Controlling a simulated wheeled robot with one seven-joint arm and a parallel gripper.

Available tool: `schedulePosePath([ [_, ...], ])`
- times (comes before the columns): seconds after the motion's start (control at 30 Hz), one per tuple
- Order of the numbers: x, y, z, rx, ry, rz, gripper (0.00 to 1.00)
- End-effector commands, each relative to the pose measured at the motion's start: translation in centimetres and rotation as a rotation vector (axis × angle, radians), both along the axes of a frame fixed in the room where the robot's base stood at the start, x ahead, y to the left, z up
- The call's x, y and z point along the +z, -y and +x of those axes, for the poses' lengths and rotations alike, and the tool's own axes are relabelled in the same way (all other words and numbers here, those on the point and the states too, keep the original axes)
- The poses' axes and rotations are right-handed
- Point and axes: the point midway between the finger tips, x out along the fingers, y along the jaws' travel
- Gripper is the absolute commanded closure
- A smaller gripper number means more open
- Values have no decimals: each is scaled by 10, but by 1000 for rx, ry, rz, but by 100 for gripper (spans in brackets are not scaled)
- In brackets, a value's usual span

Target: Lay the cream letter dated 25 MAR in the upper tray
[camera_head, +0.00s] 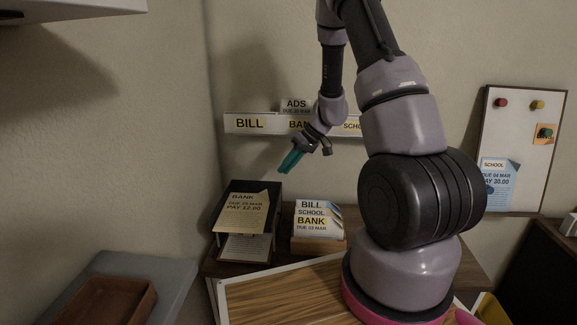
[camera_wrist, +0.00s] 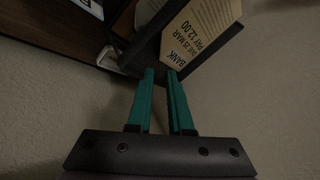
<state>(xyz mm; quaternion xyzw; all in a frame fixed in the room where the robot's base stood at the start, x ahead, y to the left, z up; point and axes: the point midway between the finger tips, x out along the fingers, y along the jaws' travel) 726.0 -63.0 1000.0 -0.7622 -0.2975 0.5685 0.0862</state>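The cream letter (camera_head: 247,212), marked BANK, DUE 25 MAR and PAY 12.00, lies face up in the upper tray (camera_head: 222,205) of a dark two-level stand, tilted and turned slightly. It also shows in the wrist view (camera_wrist: 203,30) at the top, on the dark tray. My gripper (camera_head: 288,164) has teal fingers and hangs in the air above and right of the tray, apart from the letter. In the wrist view my gripper (camera_wrist: 161,72) has a clear gap between its fingers and nothing in it.
Another paper (camera_head: 246,248) lies in the lower tray. A stack of letters (camera_head: 317,221) stands in a wooden holder to the right. A wall rack (camera_head: 249,124) labelled BILL, BANK and SCHOOL is behind. A pinboard (camera_head: 517,140) leans at right. A brown tray (camera_head: 105,303) is at lower left.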

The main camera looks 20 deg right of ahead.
Motion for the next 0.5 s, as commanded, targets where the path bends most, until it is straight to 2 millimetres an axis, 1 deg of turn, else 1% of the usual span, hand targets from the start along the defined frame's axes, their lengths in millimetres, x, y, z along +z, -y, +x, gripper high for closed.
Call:
schedulePosePath([
  [0.17, -23, -16, 4, 3, -4, 0, 81],
  [0.3, -45, -30, 8, 2, -5, -1, 81],
  [0.5, -70, -47, 14, 2, -3, 0, 81],
])
